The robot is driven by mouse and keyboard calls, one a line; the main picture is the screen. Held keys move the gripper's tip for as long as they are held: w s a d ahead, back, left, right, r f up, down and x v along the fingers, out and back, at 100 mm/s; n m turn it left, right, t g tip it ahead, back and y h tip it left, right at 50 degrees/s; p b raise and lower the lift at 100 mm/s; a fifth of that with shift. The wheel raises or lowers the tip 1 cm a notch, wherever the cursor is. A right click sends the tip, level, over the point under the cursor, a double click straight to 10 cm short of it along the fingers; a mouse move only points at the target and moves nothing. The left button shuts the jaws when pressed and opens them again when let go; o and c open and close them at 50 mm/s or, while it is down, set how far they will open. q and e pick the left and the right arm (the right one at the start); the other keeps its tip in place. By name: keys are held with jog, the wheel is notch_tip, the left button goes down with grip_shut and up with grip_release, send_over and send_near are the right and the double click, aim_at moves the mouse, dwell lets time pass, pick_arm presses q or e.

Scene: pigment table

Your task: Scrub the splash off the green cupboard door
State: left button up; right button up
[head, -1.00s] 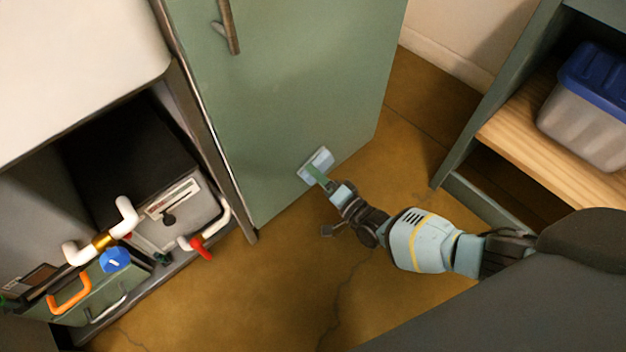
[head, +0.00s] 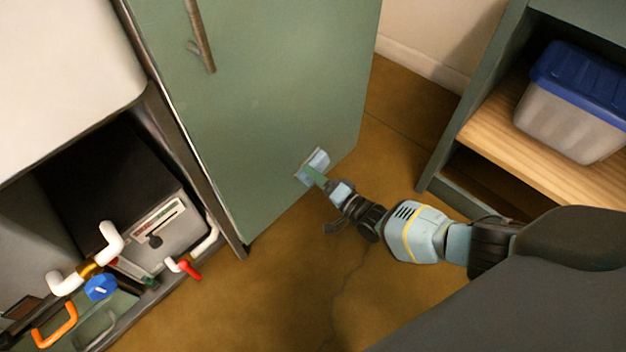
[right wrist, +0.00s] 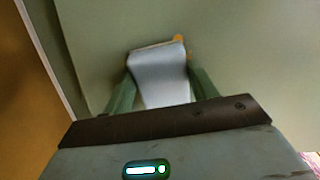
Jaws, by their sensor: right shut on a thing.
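The green cupboard door (head: 270,90) stands upright with a long handle (head: 200,38) near its top left. My right gripper (head: 318,173) is shut on a pale blue-white pad (head: 313,162), held at the lower part of the door, near its bottom edge. In the right wrist view the pad (right wrist: 160,75) sits between the two green fingers, with its far edge at or very near the door (right wrist: 90,30). A small orange-yellow patch, probably the splash (right wrist: 178,38), shows at the pad's far edge. The pad may hide more of it. My left gripper is not in view.
On the left is an open bay with a dark box (head: 110,150), white pipes (head: 100,250), a red-handled valve (head: 188,267) and a blue knob (head: 100,287). On the right a shelf unit (head: 490,95) holds a blue-lidded bin (head: 570,120). The brown floor (head: 290,280) below the door is clear.

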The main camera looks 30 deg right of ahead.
aim_at(283, 187)
jog(key=shift+d+r, duration=0.1)
jog(key=shift+d, duration=0.05)
jog(key=shift+s+a+p, duration=0.2)
jog(key=shift+s+a, duration=0.05)
jog(key=shift+a, duration=0.8)
jog(key=shift+s+a+p, duration=0.2)
jog(key=shift+s+a, duration=0.05)
jog(key=shift+a, duration=0.75)
jog(key=shift+s+a+r+p, duration=0.15)
jog(key=shift+s+a, duration=0.25)
jog(key=shift+a, duration=0.55)
jog(key=shift+s+a+f+p, duration=0.1)
jog(key=shift+s+a+p, duration=0.2)
jog(key=shift+a, duration=0.65)
jog(key=shift+r, duration=0.1)
jog(key=shift+s+d+r+p, duration=0.15)
jog(key=shift+d+r+p, duration=0.05)
jog(key=shift+r+p, duration=0.85)
jog(key=shift+f, duration=0.1)
